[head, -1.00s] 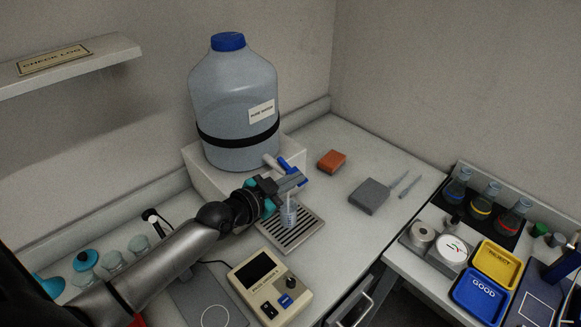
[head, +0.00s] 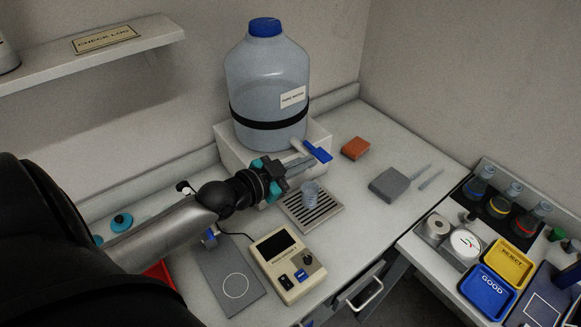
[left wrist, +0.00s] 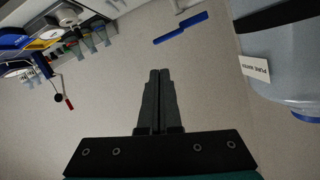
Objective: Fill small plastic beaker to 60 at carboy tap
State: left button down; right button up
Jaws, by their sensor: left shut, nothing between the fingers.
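The small plastic beaker (head: 311,191) stands upright on the slotted drip tray (head: 335,208), below the tap. Its fill level is too small to read. The carboy (head: 265,85) with a blue cap and a "PURE WATER" label stands on a white block. Its tap has a blue lever (head: 318,151). My left gripper (head: 311,161) is shut and empty, close to the lever and above the beaker. In the left wrist view its closed fingers (left wrist: 159,75) stand apart from the lever (left wrist: 181,27). No water stream shows now. My right gripper is not in view.
A beige instrument (head: 288,264) and a grey plate (head: 232,277) stand in front of the tray. An orange sponge (head: 355,148) and a grey block (head: 389,185) lie to the right. Flasks, a yellow tray (head: 508,261) and a blue tray (head: 486,291) fill the side bench.

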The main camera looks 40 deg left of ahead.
pick_arm(q)
jog(key=shift+v, duration=2.05)
